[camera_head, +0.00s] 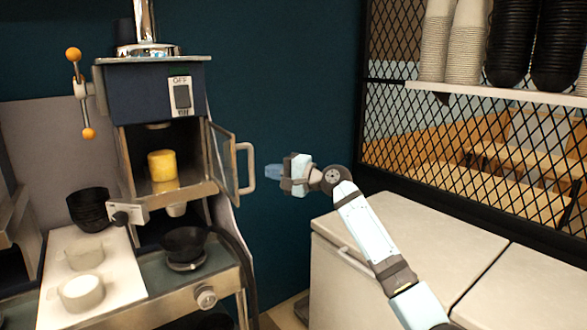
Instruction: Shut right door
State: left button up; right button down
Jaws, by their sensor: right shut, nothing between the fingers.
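The right door (223,158) is a framed, see-through panel hinged at the right side of the dark blue machine (137,92). It stands open, swung out toward me, with a pale handle (250,168) on its outer side. A yellow cylinder (161,165) stands inside the open compartment. My right gripper (272,172) is shut and empty. Its fingertips point left, just right of the handle; I cannot tell whether they touch it. My left gripper is not in view.
A white chest (440,225) stands below my right arm. Black bowls (88,208) and white bowls (81,292) sit on the left counter. A black mesh screen (470,150) and a shelf of stacked cups (435,50) are at right. A dark hose hangs below the door.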

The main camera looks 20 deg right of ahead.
jog(key=shift+a, duration=1.2)
